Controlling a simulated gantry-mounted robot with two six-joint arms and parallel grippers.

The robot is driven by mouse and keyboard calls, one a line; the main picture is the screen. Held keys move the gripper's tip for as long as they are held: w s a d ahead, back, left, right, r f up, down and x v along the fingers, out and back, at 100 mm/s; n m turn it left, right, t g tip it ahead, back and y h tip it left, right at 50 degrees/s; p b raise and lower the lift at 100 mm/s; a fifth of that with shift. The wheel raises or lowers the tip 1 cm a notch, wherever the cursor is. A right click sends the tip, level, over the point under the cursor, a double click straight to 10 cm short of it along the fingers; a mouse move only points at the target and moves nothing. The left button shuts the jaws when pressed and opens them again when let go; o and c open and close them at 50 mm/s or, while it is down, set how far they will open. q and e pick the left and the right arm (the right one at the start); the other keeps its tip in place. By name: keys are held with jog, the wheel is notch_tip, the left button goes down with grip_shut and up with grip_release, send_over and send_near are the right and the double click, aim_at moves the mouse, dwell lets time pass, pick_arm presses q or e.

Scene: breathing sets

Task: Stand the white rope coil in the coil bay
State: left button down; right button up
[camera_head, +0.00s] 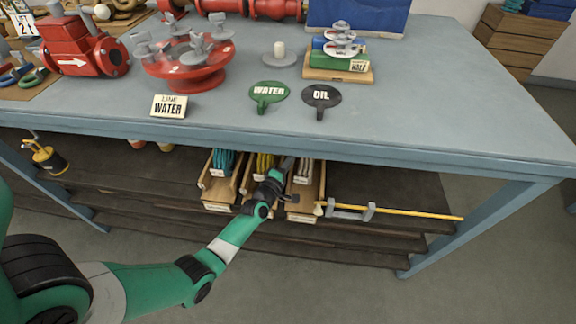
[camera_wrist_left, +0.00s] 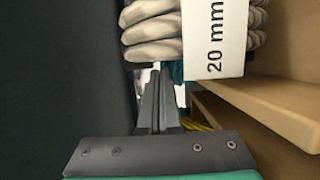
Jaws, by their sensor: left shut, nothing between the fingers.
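The white rope coil (camera_wrist_left: 150,30) fills the top of the left wrist view, with a white "20 mm" tag (camera_wrist_left: 213,40) hanging over its right part. In the head view it shows small in the right-hand wooden bay (camera_head: 303,215) on the lower shelf, partly under the bench top. My left gripper (camera_wrist_left: 158,100) is shut and empty, its fingertips close below the coil in the wrist view. Whether they touch it I cannot tell. In the head view the left gripper (camera_head: 283,170) reaches in between the middle and right bays. My right gripper is out of view.
A teal coil (camera_head: 223,162) and a yellow coil (camera_head: 264,163) stand in the bays to the left. Wooden bay walls (camera_wrist_left: 265,105) lie close right of the fingers. A yellow rod (camera_head: 415,213) rests on a grey holder (camera_head: 350,211). The bench top (camera_head: 450,90) overhangs the shelf.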

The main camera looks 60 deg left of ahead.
pick_arm(q)
jog(key=shift+w+d+p, duration=0.25)
jog(key=shift+d+p, duration=0.55)
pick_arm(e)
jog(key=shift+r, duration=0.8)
pick_arm(q)
jog(key=shift+s, duration=0.1)
